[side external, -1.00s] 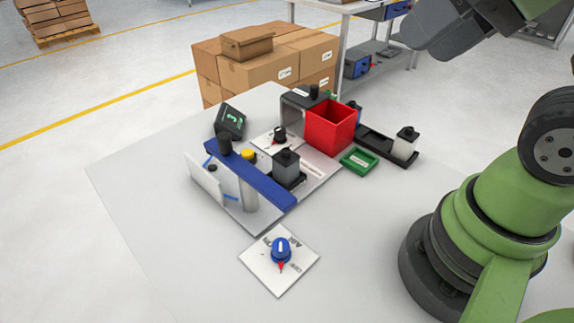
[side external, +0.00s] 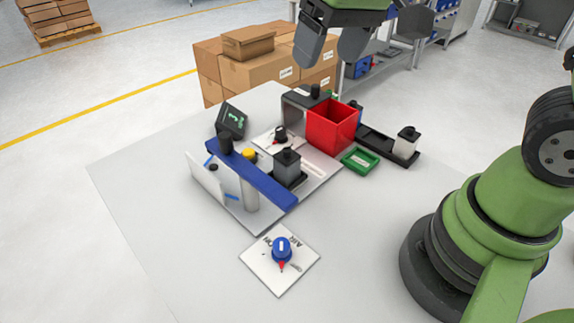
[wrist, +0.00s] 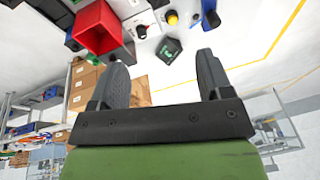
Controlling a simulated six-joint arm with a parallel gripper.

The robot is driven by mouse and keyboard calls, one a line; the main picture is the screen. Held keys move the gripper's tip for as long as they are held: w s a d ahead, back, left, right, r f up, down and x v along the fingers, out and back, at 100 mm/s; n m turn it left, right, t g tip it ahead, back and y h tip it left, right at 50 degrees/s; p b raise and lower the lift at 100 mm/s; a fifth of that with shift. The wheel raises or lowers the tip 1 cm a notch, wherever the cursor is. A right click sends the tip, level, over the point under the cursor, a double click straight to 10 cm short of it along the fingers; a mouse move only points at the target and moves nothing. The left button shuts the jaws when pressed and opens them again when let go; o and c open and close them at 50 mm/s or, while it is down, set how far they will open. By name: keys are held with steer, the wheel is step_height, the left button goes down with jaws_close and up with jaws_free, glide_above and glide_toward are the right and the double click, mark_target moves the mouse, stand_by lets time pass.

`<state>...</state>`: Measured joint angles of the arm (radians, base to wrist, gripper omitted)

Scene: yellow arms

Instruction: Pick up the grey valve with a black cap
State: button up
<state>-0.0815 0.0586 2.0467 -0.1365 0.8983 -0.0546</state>
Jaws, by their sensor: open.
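A second, paler block with a black cap (side external: 404,148) stands at the right end of a black rail. My gripper (side external: 331,54) is open and empty, high above the back of the table, apart from both blocks. Its two grey fingers also show spread in the wrist view (wrist: 163,62). I cannot clearly make out the grey block in the wrist view.
A red open bin (side external: 331,130) stands between the two blocks and also shows in the wrist view (wrist: 97,30). A blue bar (side external: 250,175) lies left of the grey block. A green tray (side external: 360,160) and a blue knob (side external: 281,248) are nearby. The front table is mostly clear.

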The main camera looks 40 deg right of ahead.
steer(key=n+g, duration=0.1)
steer(key=g, duration=0.1)
glide_toward(287, 149)
steer(key=shift+n+g+h, duration=0.4)
steer(key=shift+g+h, duration=0.1)
steer(key=f, duration=0.4)
steer(key=w+f, duration=0.1)
steer(key=shift+a+f, duration=0.35)
steer(key=shift+f, duration=0.05)
steer(key=shift+a+f, duration=0.15)
steer(key=shift+f, duration=2.9)
steer(key=c, duration=1)
steer(key=shift+c, duration=0.2)
